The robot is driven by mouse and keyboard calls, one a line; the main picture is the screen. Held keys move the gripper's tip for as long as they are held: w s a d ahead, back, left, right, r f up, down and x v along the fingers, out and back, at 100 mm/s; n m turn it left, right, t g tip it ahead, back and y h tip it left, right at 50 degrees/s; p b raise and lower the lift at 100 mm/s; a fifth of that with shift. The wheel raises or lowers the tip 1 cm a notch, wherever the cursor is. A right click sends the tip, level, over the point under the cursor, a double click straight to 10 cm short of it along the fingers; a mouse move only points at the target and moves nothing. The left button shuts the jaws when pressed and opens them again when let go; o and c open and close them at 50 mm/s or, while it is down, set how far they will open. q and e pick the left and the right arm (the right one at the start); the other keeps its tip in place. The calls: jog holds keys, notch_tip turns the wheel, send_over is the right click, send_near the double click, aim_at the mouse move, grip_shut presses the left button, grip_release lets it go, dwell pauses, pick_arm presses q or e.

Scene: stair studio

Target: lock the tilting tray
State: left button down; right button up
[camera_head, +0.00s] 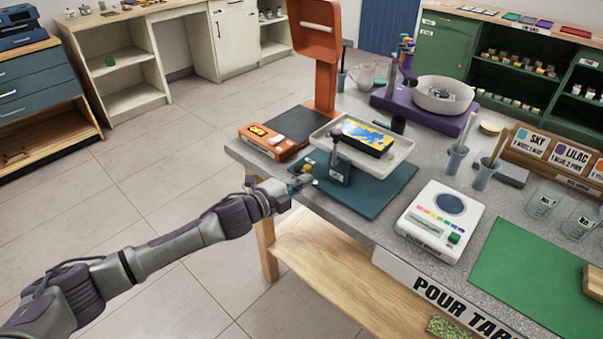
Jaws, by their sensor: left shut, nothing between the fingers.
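The tilting tray (381,169) is a pale, shallow tray on a teal stand (333,172) at the near left part of the grey table. A black slab (370,148) with a blue, yellow and white top lies in it. A dark upright lever or post (335,143) stands at the tray's near left edge. My left gripper (301,182) is shut at the table's left edge, just left of the stand, close to a small yellowish knob (307,169). Whether it touches the knob or stand cannot be told. My right gripper is out of view.
An orange box (266,138) and a tall orange stand (326,85) are behind the gripper. A teal mat (375,205) lies under the tray stand. A white device (440,225) stands to the right. The floor left of the table is clear.

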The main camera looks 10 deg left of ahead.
aim_at(302, 169)
pick_arm(q)
jog(key=shift+w+a+f, duration=0.15)
jog(key=shift+w+a, duration=0.05)
jog(key=shift+w, duration=0.4)
jog(key=shift+w+a+f, duration=0.1)
jog(key=shift+w+a, duration=0.05)
jog(key=shift+w, duration=0.4)
jog(key=shift+w+a+f, duration=0.15)
jog(key=shift+w+a, duration=0.05)
jog(key=shift+w, duration=0.4)
jog(key=shift+y, duration=0.3)
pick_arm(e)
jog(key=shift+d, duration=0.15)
pick_arm(q)
jog(key=shift+d+n+t, duration=0.3)
jog(key=shift+n, duration=0.1)
jog(key=shift+y, duration=0.3)
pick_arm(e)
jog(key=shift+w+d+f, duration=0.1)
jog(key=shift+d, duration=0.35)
pick_arm(q)
jog(key=shift+w+y, duration=0.1)
jog(key=shift+y, duration=0.2)
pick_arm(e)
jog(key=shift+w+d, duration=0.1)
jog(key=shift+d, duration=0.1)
